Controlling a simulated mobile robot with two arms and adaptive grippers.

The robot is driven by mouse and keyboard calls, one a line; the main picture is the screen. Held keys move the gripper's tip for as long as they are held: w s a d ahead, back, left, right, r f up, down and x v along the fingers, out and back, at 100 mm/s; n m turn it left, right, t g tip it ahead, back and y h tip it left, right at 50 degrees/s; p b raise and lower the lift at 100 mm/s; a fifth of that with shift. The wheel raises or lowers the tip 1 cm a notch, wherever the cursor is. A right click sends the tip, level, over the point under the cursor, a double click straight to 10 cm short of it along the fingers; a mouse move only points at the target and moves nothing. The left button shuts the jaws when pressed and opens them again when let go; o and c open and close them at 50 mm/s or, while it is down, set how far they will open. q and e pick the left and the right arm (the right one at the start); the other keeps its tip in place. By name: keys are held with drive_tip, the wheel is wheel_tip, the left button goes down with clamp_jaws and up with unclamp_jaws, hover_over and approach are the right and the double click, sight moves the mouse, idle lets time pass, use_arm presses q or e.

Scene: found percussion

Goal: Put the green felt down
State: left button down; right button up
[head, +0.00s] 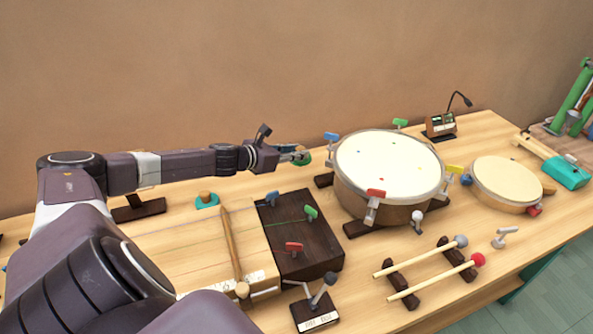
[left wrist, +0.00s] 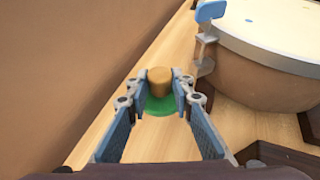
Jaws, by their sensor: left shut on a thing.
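The green felt (left wrist: 158,107) is a round green pad under a wooden knob (left wrist: 159,78), seen in the left wrist view. My left gripper (left wrist: 160,88) is shut on the knob, with one finger on each side. In the head view the green felt (head: 305,158) shows as a small green edge at the fingertips of my left gripper (head: 298,155), near the back wall and left of the big drum. I cannot tell whether the felt touches the table. My right gripper is not in view.
The big drum (head: 388,160) with coloured clamps stands close to the right of the gripper. A dark wooden block (head: 300,245) with coloured keys lies in front. A teal pad with a knob (head: 206,200) sits left. Bare table (head: 235,192) lies between pad and block.

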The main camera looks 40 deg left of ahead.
sight(296, 177)
use_arm(q)
wheel_tip(296, 177, down, 3)
drive_tip(key=shift+r, duration=0.1)
wheel_tip(296, 177, down, 4)
drive_tip(key=shift+r, duration=0.2)
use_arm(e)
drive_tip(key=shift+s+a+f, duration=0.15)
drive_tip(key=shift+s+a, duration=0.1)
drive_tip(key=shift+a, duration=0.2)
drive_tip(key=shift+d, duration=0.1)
use_arm(q)
drive_tip(key=shift+f+b, duration=0.15)
drive_tip(key=shift+b, duration=0.15)
drive_tip(key=c, duration=1.7)
unclamp_jaws()
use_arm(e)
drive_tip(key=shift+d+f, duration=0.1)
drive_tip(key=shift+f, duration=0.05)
